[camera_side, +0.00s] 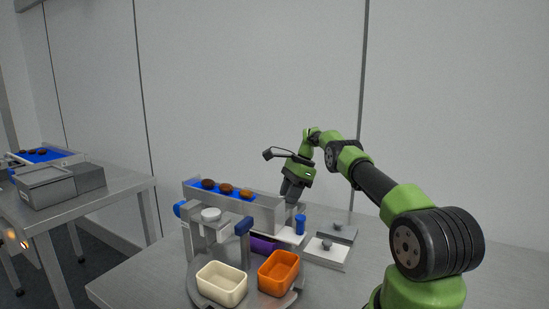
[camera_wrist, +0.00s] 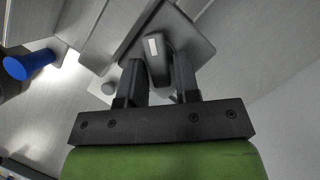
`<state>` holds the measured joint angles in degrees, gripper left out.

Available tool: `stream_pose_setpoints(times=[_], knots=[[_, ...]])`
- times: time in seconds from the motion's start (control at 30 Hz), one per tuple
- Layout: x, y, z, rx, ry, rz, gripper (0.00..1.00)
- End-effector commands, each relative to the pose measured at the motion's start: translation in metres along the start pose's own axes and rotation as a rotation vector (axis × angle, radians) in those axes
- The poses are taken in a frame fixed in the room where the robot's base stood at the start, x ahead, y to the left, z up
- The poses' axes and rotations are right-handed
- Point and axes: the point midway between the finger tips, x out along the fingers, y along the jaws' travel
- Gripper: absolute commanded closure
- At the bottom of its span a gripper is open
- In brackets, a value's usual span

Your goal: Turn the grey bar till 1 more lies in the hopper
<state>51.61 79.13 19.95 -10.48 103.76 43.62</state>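In the wrist view the grey bar (camera_wrist: 157,60), with a small white mark on it, lies between the two fingers of my gripper (camera_wrist: 158,78). The fingers appear to close on its sides. In the side view my gripper (camera_side: 291,190) points down at the right end of the conveyor (camera_side: 262,216); the bar is hard to make out there.
A cream bin (camera_side: 222,284) and an orange bin (camera_side: 279,272) stand in front on a round grey plate. A blue knob (camera_side: 300,224) stands near my gripper. Another table with a similar belt is at the left.

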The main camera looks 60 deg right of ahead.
Motion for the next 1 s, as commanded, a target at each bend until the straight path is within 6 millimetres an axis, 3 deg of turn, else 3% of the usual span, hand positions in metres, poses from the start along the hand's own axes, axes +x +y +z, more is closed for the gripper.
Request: stream_pose_setpoints(times=[0.37,0.7,1.0], knots=[[-0.001,0.004,0.001,0.166,-0.002,-0.067,0.7],[0.0,0.008,0.003,0.497,-0.001,-0.206,0.7],[-0.067,0.019,0.004,0.483,-0.002,-0.207,0.7]])
